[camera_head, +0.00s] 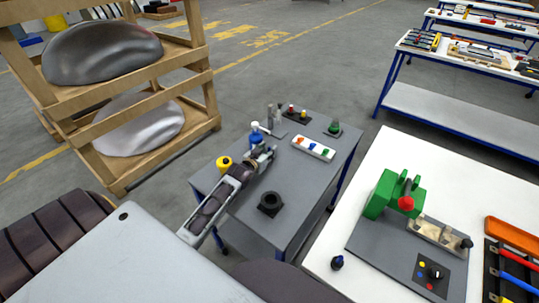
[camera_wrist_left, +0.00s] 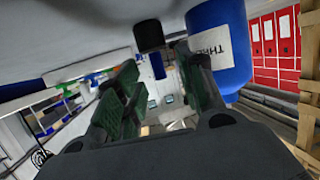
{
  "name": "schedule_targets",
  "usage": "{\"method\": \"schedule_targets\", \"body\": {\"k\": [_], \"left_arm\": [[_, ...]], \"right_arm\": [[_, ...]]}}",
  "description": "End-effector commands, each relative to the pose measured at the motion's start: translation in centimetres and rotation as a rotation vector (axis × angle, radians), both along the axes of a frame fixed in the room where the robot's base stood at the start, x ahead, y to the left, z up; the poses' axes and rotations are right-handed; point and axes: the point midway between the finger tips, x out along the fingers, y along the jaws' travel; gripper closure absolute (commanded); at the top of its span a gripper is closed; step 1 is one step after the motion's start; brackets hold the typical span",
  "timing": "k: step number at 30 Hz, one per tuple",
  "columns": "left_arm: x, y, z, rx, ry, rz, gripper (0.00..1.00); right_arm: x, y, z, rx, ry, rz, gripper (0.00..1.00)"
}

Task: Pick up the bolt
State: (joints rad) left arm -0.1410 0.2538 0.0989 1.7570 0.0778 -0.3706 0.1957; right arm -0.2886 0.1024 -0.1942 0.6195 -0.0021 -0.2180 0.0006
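My left gripper (camera_head: 264,156) is low over the small grey table (camera_head: 235,218), close to a blue bottle with a white top (camera_head: 256,136). In the left wrist view its two green-padded fingers (camera_wrist_left: 160,92) are apart, with no contact visible between them. A dark cylinder (camera_wrist_left: 148,36) shows beyond the gap; I cannot tell whether it is the bolt. The blue bottle (camera_wrist_left: 218,48) is just beside the right-hand finger. Upright grey metal pieces (camera_head: 270,116) stand behind the bottle; they are too small to identify surely as bolts. My right gripper is not in view.
The grey table also holds a yellow-topped container (camera_head: 224,163), a black ring (camera_head: 270,204), a white block with coloured knobs (camera_head: 313,148) and a green-topped part (camera_head: 335,127). A white workbench (camera_head: 378,150) stands right, a wooden rack (camera_head: 202,60) left.

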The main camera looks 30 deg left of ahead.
Motion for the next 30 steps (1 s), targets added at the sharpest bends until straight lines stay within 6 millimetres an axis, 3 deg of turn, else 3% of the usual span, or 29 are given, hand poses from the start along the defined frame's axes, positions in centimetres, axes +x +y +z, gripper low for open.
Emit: {"method": "schedule_targets", "body": {"k": [10,27,30], "left_arm": [[2.3,0.2,-0.7,0.001,0.001,-0.001,0.62],[2.6,0.2,-0.8,0.001,0.000,-0.001,0.62],[2.6,0.2,-0.8,0.001,0.000,-0.001,0.75]], "right_arm": [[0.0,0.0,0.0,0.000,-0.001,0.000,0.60],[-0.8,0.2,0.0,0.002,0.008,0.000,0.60],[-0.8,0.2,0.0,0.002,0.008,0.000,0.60]]}}
